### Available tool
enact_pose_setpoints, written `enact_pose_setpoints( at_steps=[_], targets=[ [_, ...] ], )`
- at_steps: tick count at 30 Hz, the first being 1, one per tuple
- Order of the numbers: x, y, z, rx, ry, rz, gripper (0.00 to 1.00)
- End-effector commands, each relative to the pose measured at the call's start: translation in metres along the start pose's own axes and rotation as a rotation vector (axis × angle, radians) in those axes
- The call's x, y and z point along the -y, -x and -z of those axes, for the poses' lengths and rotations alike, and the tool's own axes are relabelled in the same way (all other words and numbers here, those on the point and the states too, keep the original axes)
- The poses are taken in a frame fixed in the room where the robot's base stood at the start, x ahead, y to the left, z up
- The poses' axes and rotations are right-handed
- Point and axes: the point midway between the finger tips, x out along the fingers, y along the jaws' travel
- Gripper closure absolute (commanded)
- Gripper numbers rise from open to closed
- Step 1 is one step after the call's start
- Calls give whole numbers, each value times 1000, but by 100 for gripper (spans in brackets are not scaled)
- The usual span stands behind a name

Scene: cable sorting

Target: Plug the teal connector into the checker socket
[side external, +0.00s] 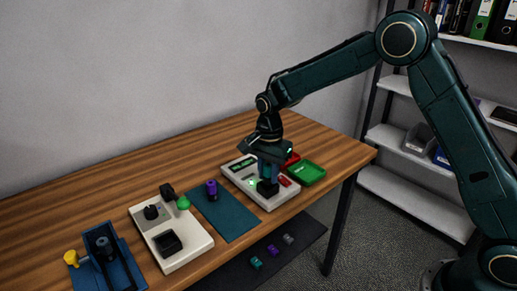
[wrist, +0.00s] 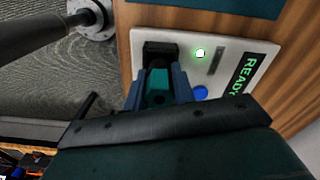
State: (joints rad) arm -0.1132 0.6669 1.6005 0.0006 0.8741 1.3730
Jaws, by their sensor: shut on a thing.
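The checker is a white box (side external: 283,201) near the table's right end. In the wrist view its white face (wrist: 232,48) shows a lit green lamp, a blue button and a green READY display. Its black socket (wrist: 160,51) is at the box's left end there. My gripper (wrist: 157,76) is shut on the teal connector (wrist: 157,91), whose front end meets the socket. How deep it sits is hidden. In the side view my gripper (side external: 268,173) points down over the socket (side external: 267,188) and largely hides the connector.
A purple connector (side external: 212,188) stands on a teal mat (side external: 232,222). A green tray (side external: 309,173) and a red tray (side external: 292,158) lie beyond the checker. Several small connectors lie below the table's front edge.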

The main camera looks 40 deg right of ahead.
Motion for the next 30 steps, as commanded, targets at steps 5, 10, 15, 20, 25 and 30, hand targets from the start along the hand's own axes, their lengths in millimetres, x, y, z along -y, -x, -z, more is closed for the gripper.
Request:
enact_pose_setpoints(
  at_steps=[5, 10, 15, 20, 25, 30],
  targets=[
    [0, -2, 0, 0, 0, 0, 98],
    [0, -4, 0, 0, 0, 0, 98],
    [0, -6, 0, 0, 0, -1, 98],
    [0, -9, 0, 0, 0, -1, 98],
    [0, -11, 0, 0, 0, 0, 98],
    [0, -13, 0, 0, 0, 0, 98]
  ],
)
